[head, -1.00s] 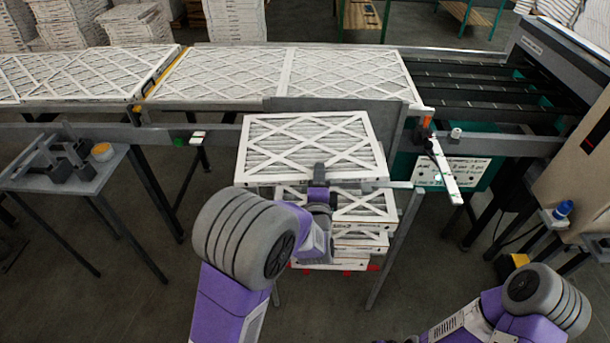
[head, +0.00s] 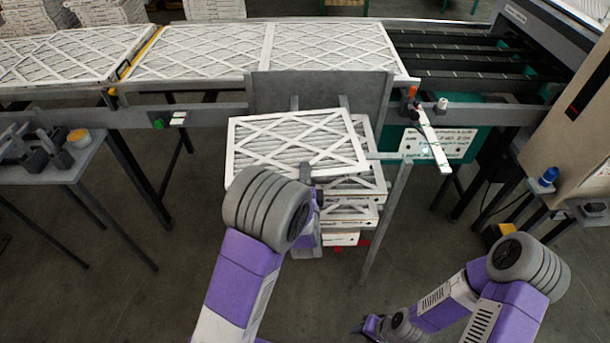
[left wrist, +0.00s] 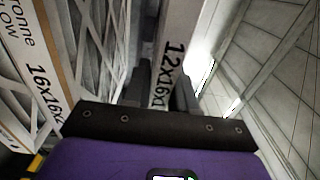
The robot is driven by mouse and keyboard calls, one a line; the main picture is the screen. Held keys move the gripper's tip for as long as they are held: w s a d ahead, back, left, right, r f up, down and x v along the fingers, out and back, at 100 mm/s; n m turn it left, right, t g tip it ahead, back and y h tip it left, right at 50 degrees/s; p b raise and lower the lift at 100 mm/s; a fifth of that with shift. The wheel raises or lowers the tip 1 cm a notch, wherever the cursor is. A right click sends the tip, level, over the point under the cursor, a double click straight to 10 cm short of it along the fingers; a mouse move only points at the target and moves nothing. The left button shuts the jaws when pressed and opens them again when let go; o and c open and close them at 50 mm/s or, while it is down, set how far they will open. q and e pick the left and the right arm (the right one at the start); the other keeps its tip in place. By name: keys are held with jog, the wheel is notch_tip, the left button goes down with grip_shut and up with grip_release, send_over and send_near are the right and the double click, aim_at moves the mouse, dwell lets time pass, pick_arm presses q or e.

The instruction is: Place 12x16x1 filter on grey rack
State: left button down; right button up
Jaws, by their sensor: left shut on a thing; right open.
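A white-framed pleated filter (head: 300,143) is held roughly level above the stack on the grey rack (head: 318,90). My left gripper (head: 308,178) is shut on its near edge, partly hidden behind my wrist. In the left wrist view the fingers (left wrist: 161,88) close on a frame edge (left wrist: 176,40) printed "12x16x", with the last figure hidden. The rack's upright back plate shows behind the held filter. Several filters (head: 350,212) are stacked below, partly covered by the held one. My right gripper (head: 370,326) is low at the bottom of the head view, open and away from the filters.
A conveyor (head: 450,62) with large filters (head: 200,52) runs behind the rack. A side table (head: 70,170) with black fixtures stands left. A beige machine (head: 570,130) stands right. A label arm (head: 430,140) lies near the rack's right. A box edge marked "16x16x" (left wrist: 38,75) shows beside the gripper.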

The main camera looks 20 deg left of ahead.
pick_arm(q)
jog(key=c, duration=1.3)
grip_release()
jog(key=shift+f, duration=0.2)
jog(key=shift+c, duration=0.2)
jog(key=o, duration=0.4)
jog(key=shift+r, duration=0.1)
